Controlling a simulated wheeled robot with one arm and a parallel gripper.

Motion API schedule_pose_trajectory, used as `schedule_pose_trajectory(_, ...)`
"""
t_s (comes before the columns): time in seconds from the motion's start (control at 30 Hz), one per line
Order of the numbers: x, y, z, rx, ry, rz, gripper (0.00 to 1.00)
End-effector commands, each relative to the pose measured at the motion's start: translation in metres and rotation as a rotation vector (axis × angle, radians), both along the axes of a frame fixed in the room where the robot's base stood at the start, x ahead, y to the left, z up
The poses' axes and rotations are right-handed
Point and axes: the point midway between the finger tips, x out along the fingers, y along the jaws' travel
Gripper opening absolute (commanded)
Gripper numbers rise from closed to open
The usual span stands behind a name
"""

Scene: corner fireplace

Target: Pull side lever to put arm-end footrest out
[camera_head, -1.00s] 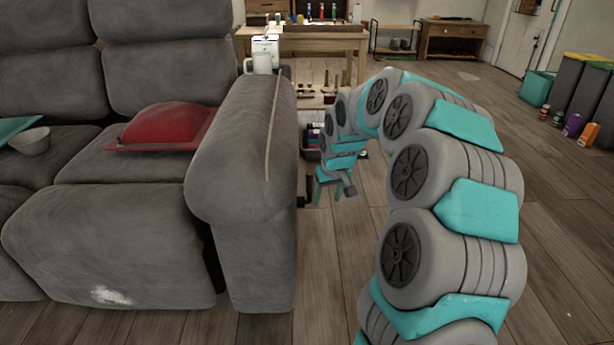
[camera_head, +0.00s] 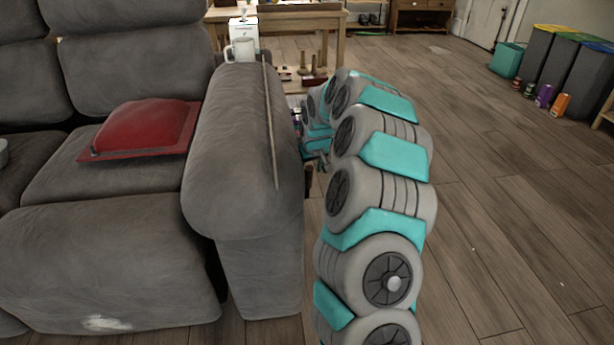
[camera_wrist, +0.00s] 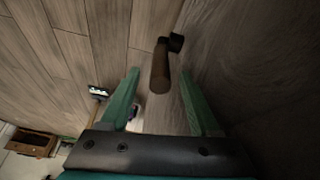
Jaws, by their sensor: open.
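The grey sofa's arm-end seat has its footrest front (camera_head: 120,260) hanging upright and folded in. The side lever shows in the wrist view as a brown rounded handle (camera_wrist: 160,70) on a dark pivot, beside the grey sofa side (camera_wrist: 255,70). In the head view a small dark piece of the lever (camera_head: 308,180) shows against the outer side of the armrest (camera_head: 235,150). My gripper (camera_wrist: 159,75) is open, its two green fingers on either side of the handle in the picture. I cannot tell whether they touch it. In the head view my arm partly hides the gripper.
A thin stick (camera_head: 270,130) lies along the armrest top. A white mug (camera_head: 243,50) and a box (camera_head: 239,30) stand at its far end. A red cushion (camera_head: 145,128) lies on the seat. A wooden table (camera_head: 300,20) is behind.

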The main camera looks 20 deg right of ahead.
Motion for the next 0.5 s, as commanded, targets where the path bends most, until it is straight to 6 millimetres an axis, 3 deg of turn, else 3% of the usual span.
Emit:
schedule_pose_trajectory(0.3,0.017,-0.003,-0.042,0.001,0.001,0.001,0.63)
schedule_pose_trajectory(0.5,0.021,-0.004,-0.050,-0.001,-0.002,0.001,0.63)
